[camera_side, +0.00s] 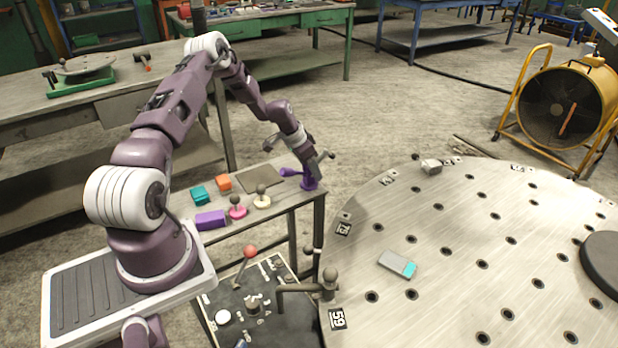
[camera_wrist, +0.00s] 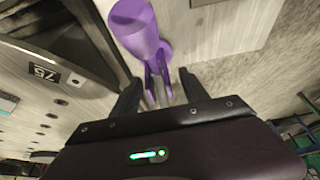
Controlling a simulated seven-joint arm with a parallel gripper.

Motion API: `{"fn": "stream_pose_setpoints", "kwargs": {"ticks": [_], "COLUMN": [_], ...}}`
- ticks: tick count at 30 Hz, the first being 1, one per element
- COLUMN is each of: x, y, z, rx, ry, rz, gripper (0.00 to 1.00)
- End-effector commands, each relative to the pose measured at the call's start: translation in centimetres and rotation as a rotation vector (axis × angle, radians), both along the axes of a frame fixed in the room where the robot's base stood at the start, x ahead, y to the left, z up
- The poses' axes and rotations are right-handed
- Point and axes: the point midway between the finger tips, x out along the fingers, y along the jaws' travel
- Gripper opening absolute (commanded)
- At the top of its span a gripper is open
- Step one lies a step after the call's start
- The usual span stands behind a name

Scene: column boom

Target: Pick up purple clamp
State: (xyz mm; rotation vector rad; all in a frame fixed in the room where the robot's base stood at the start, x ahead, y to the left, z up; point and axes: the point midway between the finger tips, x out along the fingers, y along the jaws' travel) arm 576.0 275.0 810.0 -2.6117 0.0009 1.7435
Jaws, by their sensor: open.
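The purple clamp (camera_side: 308,184) stands at the right end of the small side table, with a purple arm reaching out to its left. It also shows in the wrist view (camera_wrist: 137,22) as a rounded purple body with thin prongs below it. My gripper (camera_side: 316,172) is right at the clamp in the side view and covers part of it. In the wrist view my gripper (camera_wrist: 159,80) is open, with one dark finger on each side of the purple prongs. I cannot tell whether the fingers touch them.
The side table also holds a purple block (camera_side: 210,220), a teal block (camera_side: 199,196), an orange block (camera_side: 223,183), a pink knobbed piece (camera_side: 238,211), a cream knobbed piece (camera_side: 262,201) and a flat plate (camera_side: 260,178). A round perforated metal table (camera_side: 450,230) stands to the right.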

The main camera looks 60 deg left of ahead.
Motion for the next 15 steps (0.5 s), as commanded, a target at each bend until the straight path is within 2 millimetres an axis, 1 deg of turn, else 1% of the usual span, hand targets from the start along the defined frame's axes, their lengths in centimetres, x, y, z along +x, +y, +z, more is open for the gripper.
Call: {"fn": "stream_pose_setpoints", "kwargs": {"ticks": [1,3,9,11,15], "x": [0.26,0.49,0.55,0.55,0.54], "y": [-0.03,-0.02,-0.03,-0.03,-0.04], "z": [-0.76,-1.29,-1.38,-1.37,-1.36], "rx": [-0.001,0.000,0.000,0.000,0.000], "ry": [0.001,0.001,0.001,0.001,0.001], "rz": [0.001,0.001,0.001,0.001,0.001], "gripper": [0.53,0.53,0.53,0.43,0.15]}}
